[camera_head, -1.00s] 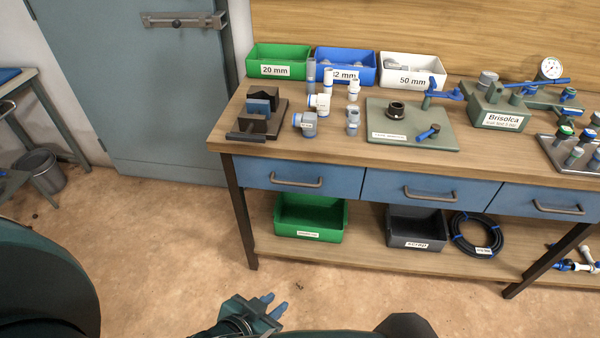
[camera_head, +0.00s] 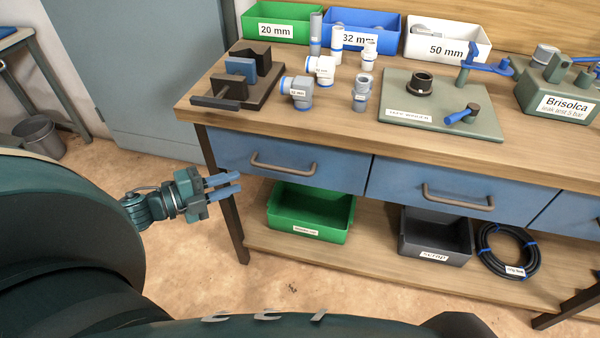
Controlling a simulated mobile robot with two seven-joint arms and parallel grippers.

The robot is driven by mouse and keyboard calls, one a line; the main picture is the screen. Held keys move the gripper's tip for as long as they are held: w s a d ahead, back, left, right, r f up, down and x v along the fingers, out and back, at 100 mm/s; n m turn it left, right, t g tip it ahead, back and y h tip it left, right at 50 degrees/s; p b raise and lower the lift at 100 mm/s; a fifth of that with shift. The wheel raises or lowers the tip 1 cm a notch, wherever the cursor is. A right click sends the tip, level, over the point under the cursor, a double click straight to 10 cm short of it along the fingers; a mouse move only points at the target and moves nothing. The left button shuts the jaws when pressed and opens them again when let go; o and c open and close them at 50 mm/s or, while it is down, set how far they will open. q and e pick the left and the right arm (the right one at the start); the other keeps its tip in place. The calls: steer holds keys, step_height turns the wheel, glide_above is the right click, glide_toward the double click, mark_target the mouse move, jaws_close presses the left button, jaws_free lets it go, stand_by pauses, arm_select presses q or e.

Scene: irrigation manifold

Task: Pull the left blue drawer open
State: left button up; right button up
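The left blue drawer (camera_head: 325,168) is closed, its front flush under the worktop. Its brown bar handle (camera_head: 283,168) runs across the front. My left gripper (camera_head: 238,184) is in front of the bench's left leg, left of and slightly below the handle in the picture. Its two blue fingers point right and stand apart with nothing between them. It is not touching the handle. My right gripper does not show.
Another blue drawer (camera_head: 510,205) with a handle lies to the right. A green bin (camera_head: 310,222), a dark scrap bin (camera_head: 434,247) and a coiled black hose (camera_head: 508,250) stand on the lower shelf. Fittings, a vise and a plate crowd the worktop (camera_head: 340,127).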

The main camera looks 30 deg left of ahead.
mark_target(278, 170)
arm_select(q)
steer(key=b+x, duration=0.1)
steer(key=x, duration=1.2)
steer(key=shift+w+d+f, duration=0.1)
steer(key=shift+w+d, duration=0.05)
steer(key=shift+w, duration=0.05)
steer(key=shift+c, duration=0.3)
jaws_close()
